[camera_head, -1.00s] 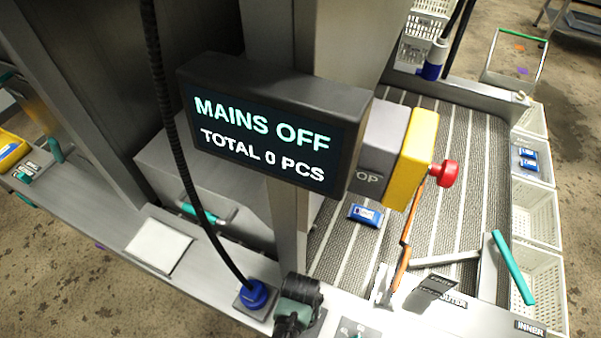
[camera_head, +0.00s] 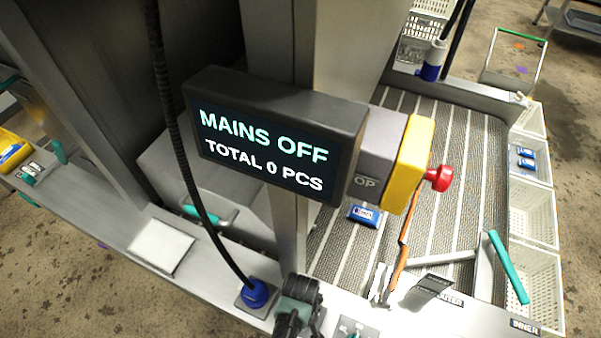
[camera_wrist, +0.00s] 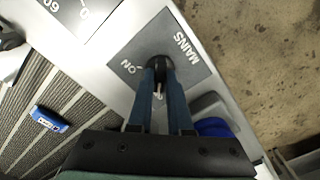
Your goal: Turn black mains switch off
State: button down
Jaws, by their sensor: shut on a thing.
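The black mains switch (camera_wrist: 158,66) sits on a grey plate (camera_wrist: 181,84) lettered MAINS and ON in the wrist view. My gripper (camera_wrist: 158,76) is shut on the switch, with its two blue fingers on either side of the knob. The fingers hide part of the knob. In the head view my gripper (camera_head: 298,316) is at the bottom edge over the front ledge, and the switch is hidden there. The display (camera_head: 264,148) reads MAINS OFF and TOTAL 0 PCS.
A yellow stop box with a red button (camera_head: 438,178) stands right of the display. A blue pack (camera_head: 364,215) lies on the ribbed belt. A blue cable plug (camera_head: 257,293) is just left of my gripper. White baskets (camera_head: 533,208) line the right side.

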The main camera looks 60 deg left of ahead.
dwell(0.4)
jog(key=c, duration=0.8)
grip_release()
jog(key=shift+c, duration=0.2)
jog(key=shift+r, duration=0.15)
notch_tip(320, 180, up, 13)
